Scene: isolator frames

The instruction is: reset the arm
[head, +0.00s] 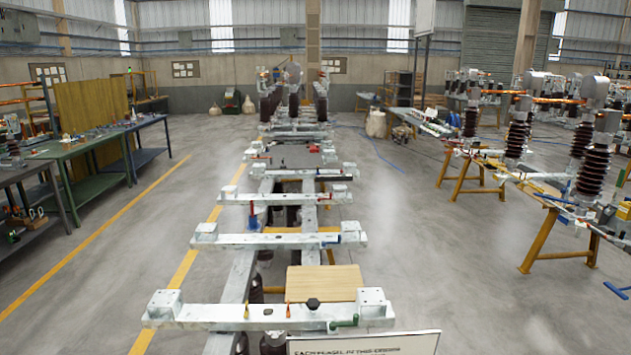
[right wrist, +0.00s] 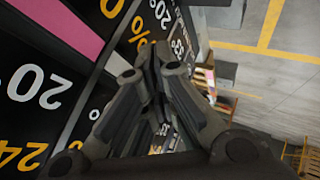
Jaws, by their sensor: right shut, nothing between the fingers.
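My right gripper (right wrist: 158,62) shows in the right wrist view. Its dark fingers are together with nothing between them. A dark panel with large white and yellow numbers and percent signs (right wrist: 45,85) and a pink band lies behind and left of the fingers. I cannot tell how far the panel is from them. Neither gripper shows in the head view, and my left gripper is in no view. A long row of grey isolator frames (head: 272,314) runs away from me down the middle of the head view.
A wooden board (head: 325,283) lies on the nearest frames; a white sign (head: 365,344) stands at the bottom. Green and dark workbenches (head: 85,155) line the left. Yellow trestles (head: 545,240) with dark insulators (head: 592,165) stand right. Open floor (head: 415,255) lies between.

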